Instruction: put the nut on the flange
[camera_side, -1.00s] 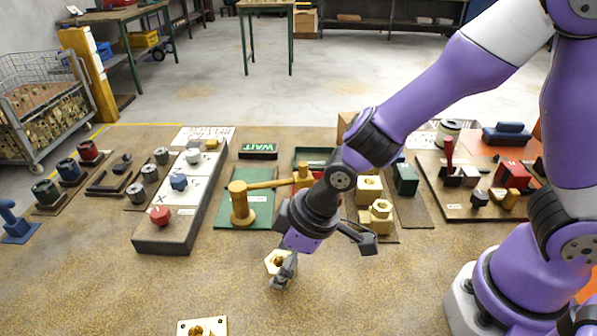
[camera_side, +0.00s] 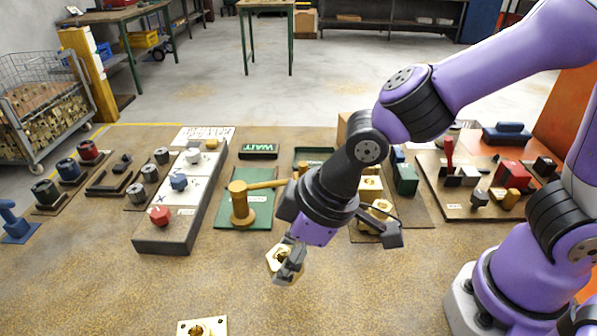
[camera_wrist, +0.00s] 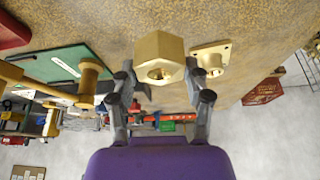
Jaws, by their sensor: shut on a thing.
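A brass hex nut (camera_side: 281,257) is held in my gripper (camera_side: 291,265), above the table. In the wrist view the flange (camera_wrist: 211,58) shows just right of the nut. The nut and flange are apart.
A green mat holds a yellow mallet (camera_side: 241,203) behind and left of my gripper. A grey switch box (camera_side: 165,238) with coloured knobs stands further left. More brass nuts (camera_side: 380,212) sit behind my wrist. The table around the flange is clear.

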